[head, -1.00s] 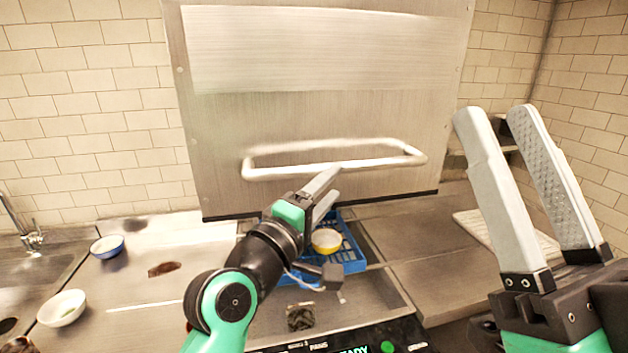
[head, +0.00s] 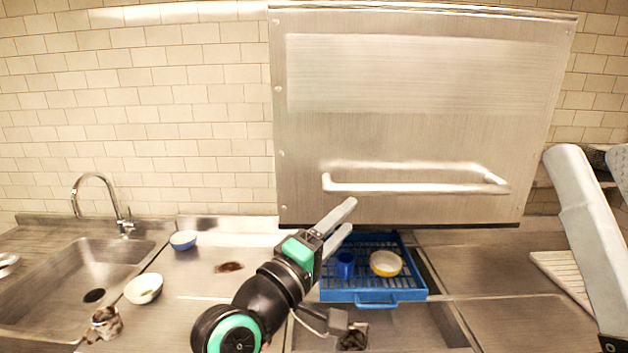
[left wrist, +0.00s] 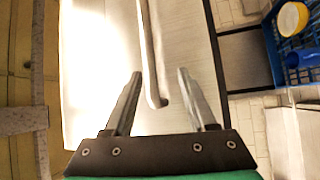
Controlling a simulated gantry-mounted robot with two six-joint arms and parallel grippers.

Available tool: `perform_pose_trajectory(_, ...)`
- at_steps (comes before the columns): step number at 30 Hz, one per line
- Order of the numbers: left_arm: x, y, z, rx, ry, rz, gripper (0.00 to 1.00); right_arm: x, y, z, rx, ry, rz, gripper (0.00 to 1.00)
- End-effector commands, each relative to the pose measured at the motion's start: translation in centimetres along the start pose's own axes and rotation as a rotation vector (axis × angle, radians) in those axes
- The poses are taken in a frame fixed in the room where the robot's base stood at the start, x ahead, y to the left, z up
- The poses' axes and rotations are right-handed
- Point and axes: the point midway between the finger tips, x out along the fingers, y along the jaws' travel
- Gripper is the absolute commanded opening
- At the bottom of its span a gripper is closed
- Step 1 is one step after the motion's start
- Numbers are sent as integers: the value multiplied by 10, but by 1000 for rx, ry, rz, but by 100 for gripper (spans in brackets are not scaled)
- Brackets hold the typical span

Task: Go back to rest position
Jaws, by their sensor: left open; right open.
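My left gripper (head: 340,226) is open and empty, held in front of the raised steel hood and above the left part of the blue rack. It also shows open in the left wrist view (left wrist: 158,82), with the hood's handle (left wrist: 152,60) behind the gap between its fingers. My right gripper (head: 606,165) is at the far right edge, raised and close to the camera. Its fingers are apart with nothing between them, and one is cut off by the picture edge.
The steel hood (head: 400,130) with its bar handle stands raised. Below it the blue rack (head: 375,297) holds a blue cup (head: 345,265) and a yellow bowl (head: 386,263). A blue bowl (head: 183,240), a white bowl (head: 143,289) and a sink (head: 95,265) are at left.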

Motion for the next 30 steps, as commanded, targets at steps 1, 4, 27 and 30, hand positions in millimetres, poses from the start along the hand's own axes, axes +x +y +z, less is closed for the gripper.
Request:
perform_pose_trajectory(1, -18, 11, -20, 70, 53, 31, 57, 0, 0, 0, 0, 0, 0, 50)
perform_pose_trajectory(4, -59, 40, -51, 279, 167, 81, 57, 0, 0, 0, 0, 0, 0, 50)
perform_pose_trajectory(27, -309, 204, -67, 1609, 972, -51, 57, 0, 0, 0, 0, 0, 0, 50)
perform_pose_trajectory(30, -308, 204, -67, 1607, 972, -50, 57, 0, 0, 0, 0, 0, 0, 50)
